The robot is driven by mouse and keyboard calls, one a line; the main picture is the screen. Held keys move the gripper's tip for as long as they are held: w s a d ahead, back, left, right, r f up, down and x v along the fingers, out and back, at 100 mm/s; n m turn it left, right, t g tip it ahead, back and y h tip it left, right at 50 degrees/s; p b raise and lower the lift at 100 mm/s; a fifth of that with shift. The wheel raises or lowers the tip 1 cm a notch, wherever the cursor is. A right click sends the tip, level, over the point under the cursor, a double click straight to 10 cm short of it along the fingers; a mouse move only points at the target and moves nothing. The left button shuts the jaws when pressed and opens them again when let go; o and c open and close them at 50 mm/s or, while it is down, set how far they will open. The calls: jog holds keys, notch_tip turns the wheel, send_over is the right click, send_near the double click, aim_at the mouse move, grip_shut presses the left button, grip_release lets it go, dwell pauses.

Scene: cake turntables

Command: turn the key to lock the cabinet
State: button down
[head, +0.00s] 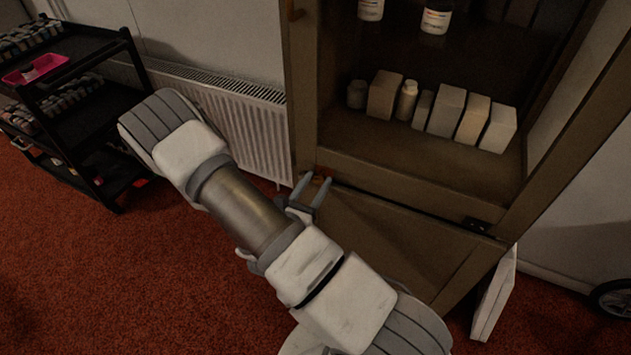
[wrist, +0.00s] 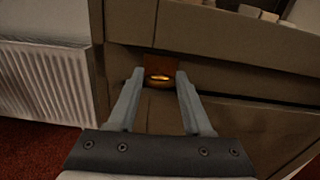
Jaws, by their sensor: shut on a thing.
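The brown wooden cabinet (head: 305,95) stands in the middle and right of the head view, with a glazed or open upper part and a lower door (head: 400,235). In the wrist view, a small gold-coloured key (wrist: 158,78) sits at a reddish-brown plate (wrist: 158,64) near the top left of the lower front (wrist: 230,115). My gripper (head: 314,188) reaches this spot. Its fingertips, in the wrist view (wrist: 160,77), stand on either side of the key and are shut on it. The keyhole and the key's shaft are hidden.
Boxes and bottles (head: 445,112) stand on the cabinet shelf. A white radiator (head: 245,125) is on the wall to the left. A black cart (head: 90,120) with a pink tray (head: 35,69) stands further left. A white panel (head: 494,295) leans at the cabinet's right. Red carpet (head: 130,270) is open at lower left.

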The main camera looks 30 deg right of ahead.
jog(key=n+p, duration=0.3)
jog(key=n, duration=0.1)
jog(key=shift+r, duration=0.15)
jog(key=n+p, duration=0.3)
jog(key=n, duration=0.1)
jog(key=shift+w+a+n, duration=0.1)
jog(key=shift+n, duration=0.2)
jog(key=n, duration=0.1)
jog(key=n+p, duration=0.1)
jog(key=n, duration=0.1)
jog(key=n+p, duration=0.1)
jog(key=shift+f, duration=0.25)
jog(key=shift+f+n+p, duration=0.15)
jog(key=shift+n+p, duration=0.5)
jog(key=shift+n, duration=1.75)
jog(key=shift+c, duration=1.6)
grip_release()
